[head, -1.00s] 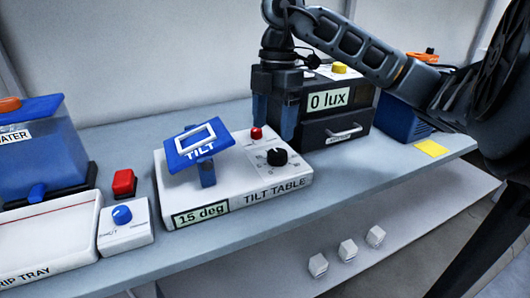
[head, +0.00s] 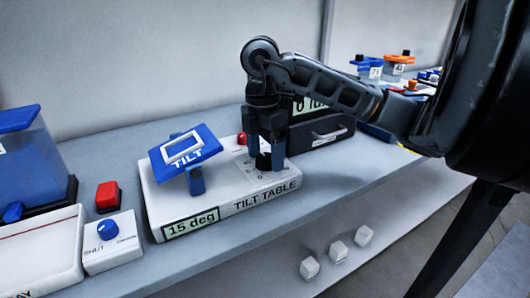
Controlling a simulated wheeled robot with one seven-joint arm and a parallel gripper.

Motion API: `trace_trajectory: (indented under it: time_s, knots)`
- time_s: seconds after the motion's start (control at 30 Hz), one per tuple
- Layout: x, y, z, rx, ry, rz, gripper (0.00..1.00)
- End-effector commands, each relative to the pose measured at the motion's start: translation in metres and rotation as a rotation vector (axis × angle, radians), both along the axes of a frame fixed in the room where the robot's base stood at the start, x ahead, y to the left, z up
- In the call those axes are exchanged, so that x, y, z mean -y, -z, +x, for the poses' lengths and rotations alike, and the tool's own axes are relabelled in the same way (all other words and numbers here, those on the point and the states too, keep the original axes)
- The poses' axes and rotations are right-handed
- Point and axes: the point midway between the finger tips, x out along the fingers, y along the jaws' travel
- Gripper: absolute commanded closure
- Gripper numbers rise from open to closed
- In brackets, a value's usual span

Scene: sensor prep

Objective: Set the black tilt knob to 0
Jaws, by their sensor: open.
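The black tilt knob (head: 263,162) sits on the top right of the white tilt table box (head: 226,204), partly hidden by my fingers. My gripper (head: 265,158) points down over it, open, with one finger on each side of the knob. I cannot tell whether the fingers touch it. The blue tilt plate (head: 205,154) stands tilted on its post. The dial marks around the knob are too small and covered to read.
A red button (head: 241,139) is just left of my gripper. Behind it stands a dark box with a drawer (head: 320,132). At left are a red block (head: 109,196), a valve box with a blue knob (head: 107,230) and a blue water tank (head: 35,165). Small white cubes (head: 338,251) lie on the lower shelf.

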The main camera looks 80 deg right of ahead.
Motion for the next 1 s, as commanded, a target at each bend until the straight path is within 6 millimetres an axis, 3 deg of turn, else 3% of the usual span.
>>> trace_trajectory:
  time_s: [0.17,0.73,1.0]
  knots:
    - [0.0001,-0.0001,0.0001,0.0,0.0,0.0,0.26]
    - [-0.0001,-0.0003,0.0001,0.0,-0.001,0.0,0.81]
    - [0.0001,0.0017,0.0001,-0.001,-0.027,-0.001,0.81]
